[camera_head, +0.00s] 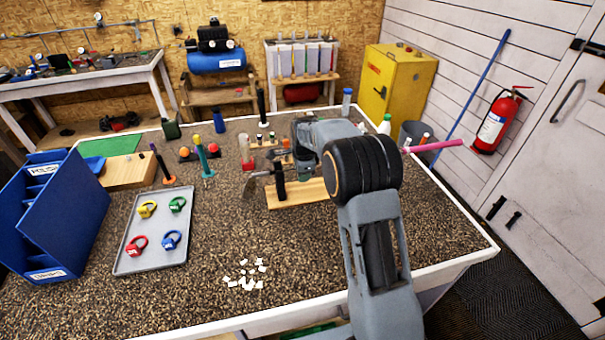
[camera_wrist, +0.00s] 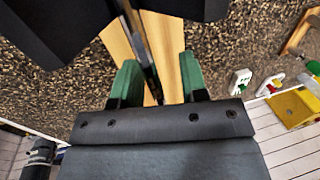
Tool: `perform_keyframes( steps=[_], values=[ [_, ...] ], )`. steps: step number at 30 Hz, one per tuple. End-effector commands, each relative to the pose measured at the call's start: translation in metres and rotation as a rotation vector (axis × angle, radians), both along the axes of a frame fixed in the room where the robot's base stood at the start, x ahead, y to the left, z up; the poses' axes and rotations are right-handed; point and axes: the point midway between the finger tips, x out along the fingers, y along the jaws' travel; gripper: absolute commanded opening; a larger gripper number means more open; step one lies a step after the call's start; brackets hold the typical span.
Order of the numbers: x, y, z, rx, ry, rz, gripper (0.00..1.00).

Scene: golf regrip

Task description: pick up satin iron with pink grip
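The iron with the pink grip (camera_head: 435,146) lies across the wooden stand (camera_head: 310,196) in the head view. Its club head (camera_head: 251,187) shows at the left end, and my arm hides the middle of its shaft. In the wrist view a dark shaft (camera_wrist: 141,45) runs over the pale wood of the stand (camera_wrist: 163,35). My gripper (camera_wrist: 160,65) is open, with its green fingertips on either side of the shaft. My arm mostly hides the gripper in the head view.
A grey tray (camera_head: 130,262) with several coloured rings lies left of the stand, beside a blue bin (camera_head: 75,225). White pieces (camera_head: 246,275) lie in front. Bottles and small stands crowd the area behind.

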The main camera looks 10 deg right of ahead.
Motion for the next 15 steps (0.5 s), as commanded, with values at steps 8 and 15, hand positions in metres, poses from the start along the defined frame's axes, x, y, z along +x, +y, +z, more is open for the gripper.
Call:
perform_keyframes(
  steps=[8,15],
  values=[
    [-0.0001,0.0000,0.0003,0.000,0.000,0.000,0.19],
    [-0.0001,0.0000,0.0004,0.000,0.000,0.000,0.00]
  ],
)
